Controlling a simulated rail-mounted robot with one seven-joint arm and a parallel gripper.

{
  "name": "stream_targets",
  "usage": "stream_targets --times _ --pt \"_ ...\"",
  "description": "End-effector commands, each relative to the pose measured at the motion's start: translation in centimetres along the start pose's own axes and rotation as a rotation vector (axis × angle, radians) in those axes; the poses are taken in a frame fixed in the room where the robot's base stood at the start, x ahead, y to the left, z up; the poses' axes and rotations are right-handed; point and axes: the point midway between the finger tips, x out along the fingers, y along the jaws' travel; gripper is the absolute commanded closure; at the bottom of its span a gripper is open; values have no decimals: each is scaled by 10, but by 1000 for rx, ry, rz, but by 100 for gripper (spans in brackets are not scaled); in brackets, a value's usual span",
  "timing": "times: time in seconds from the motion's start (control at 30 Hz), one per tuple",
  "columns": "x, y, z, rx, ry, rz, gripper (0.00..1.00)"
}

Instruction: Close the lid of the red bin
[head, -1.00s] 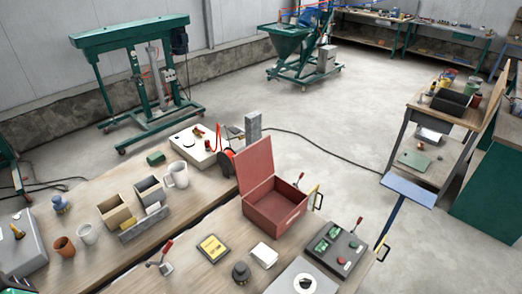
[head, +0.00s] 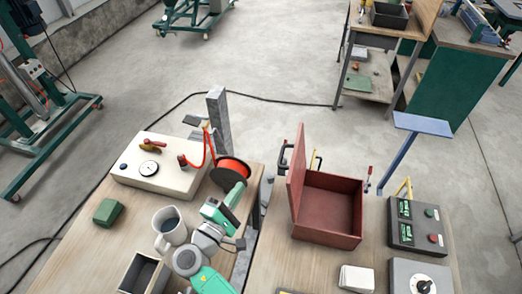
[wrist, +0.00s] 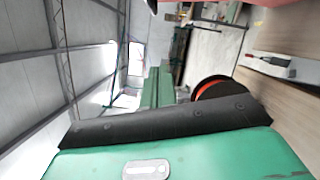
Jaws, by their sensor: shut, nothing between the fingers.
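The red bin (head: 328,210) stands on the right-hand bench in the head view. Its lid (head: 296,178) is open, standing nearly upright along the bin's left side. The bin's inside is visible and looks empty. My gripper (head: 233,196) is at the end of my white and green arm, left of the bin and its lid, clear of both. It is shut and holds nothing. The fingertips are small and hard to make out. The wrist view shows a green body with a dark edge, and a reddish edge at the top right that I cannot identify.
An orange cable reel (head: 232,172) stands close behind my gripper, beside a grey post (head: 217,115). A white box with a dial (head: 160,165), a mug (head: 170,228) and a green block (head: 108,212) are on the left bench. A control box (head: 416,225) stands right of the bin.

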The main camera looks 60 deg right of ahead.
Motion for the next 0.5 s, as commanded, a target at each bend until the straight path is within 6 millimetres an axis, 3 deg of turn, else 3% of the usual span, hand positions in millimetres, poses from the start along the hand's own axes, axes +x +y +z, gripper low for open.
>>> stream_targets --times 0.23,0.5 --pt "11 1 1 -3 -4 2 100" --pt "68 2 1 -2 -5 1 100"
